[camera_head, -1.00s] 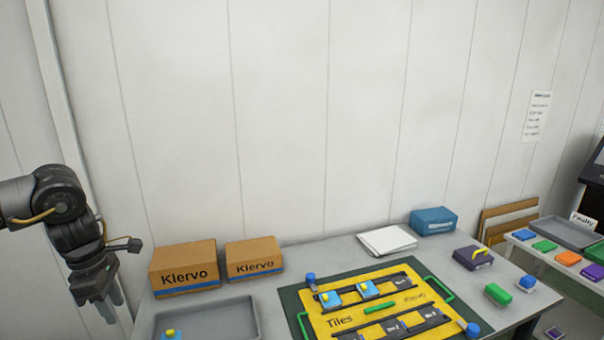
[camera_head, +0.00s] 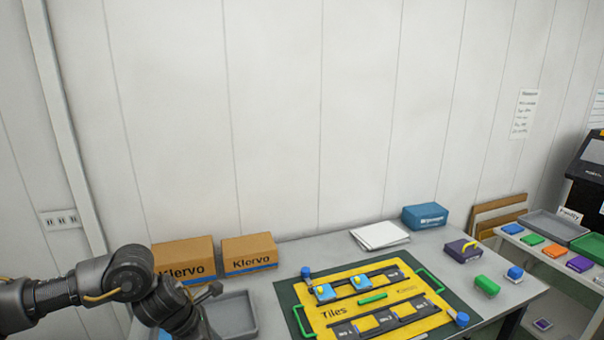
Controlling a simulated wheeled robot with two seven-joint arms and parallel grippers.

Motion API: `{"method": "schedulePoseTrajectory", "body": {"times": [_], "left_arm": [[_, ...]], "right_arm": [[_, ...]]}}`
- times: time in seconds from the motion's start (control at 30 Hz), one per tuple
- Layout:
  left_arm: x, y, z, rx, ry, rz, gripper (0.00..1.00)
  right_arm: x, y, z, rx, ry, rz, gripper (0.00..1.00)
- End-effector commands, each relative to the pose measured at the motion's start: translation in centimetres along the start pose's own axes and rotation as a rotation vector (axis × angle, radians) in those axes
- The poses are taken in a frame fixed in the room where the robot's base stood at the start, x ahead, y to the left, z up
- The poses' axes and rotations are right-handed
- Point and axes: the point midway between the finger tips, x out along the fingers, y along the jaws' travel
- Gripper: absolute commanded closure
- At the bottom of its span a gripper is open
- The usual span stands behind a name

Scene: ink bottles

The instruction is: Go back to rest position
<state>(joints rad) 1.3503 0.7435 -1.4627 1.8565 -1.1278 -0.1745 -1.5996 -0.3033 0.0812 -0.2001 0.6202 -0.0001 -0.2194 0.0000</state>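My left arm comes in from the lower left, its wrist in front of the left cardboard box (camera_head: 183,257) and the grey tray (camera_head: 233,314). My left gripper's fingers are out of the frame below. My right arm and gripper are not in view. No ink bottle can be made out. A yellow board marked "Tiles" (camera_head: 340,317) lies on a dark green mat (camera_head: 288,293).
A second cardboard box (camera_head: 249,253), white papers (camera_head: 379,235) and a blue box (camera_head: 425,216) line the table's back. A purple block (camera_head: 462,250), a green block (camera_head: 487,286) and a small blue block (camera_head: 514,274) stand at the right. A side shelf holds coloured blocks and trays.

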Motion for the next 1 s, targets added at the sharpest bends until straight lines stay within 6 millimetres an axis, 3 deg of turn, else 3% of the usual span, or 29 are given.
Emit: {"method": "schedulePoseTrajectory", "body": {"times": [0.03, 0.1, 0.2, 0.33, 0.47, 0.57, 0.63, 0.8, 0.87, 0.9, 1.0], "left_arm": [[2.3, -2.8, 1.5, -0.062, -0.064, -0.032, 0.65], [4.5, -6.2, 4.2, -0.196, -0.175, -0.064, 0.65], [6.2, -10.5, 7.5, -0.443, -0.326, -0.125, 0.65], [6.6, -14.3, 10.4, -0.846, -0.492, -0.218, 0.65], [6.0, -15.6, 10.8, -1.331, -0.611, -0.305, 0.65], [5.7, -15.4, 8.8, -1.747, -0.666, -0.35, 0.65], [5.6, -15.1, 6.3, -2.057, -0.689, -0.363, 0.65], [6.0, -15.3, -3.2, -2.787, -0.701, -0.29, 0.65], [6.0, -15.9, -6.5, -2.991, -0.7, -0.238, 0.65], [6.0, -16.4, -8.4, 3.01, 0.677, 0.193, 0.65], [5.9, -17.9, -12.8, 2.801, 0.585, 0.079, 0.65]], "right_arm": [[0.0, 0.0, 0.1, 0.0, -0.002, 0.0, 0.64], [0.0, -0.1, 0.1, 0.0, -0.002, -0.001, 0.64], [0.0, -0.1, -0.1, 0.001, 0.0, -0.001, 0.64], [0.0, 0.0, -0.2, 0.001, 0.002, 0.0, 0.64], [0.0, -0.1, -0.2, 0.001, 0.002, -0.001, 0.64], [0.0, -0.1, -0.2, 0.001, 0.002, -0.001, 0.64], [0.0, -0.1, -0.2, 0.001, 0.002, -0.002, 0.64], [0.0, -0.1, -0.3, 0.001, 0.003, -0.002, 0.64], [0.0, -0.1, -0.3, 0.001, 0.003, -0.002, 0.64], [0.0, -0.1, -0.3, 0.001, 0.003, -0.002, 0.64], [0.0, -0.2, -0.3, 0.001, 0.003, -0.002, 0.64]]}}
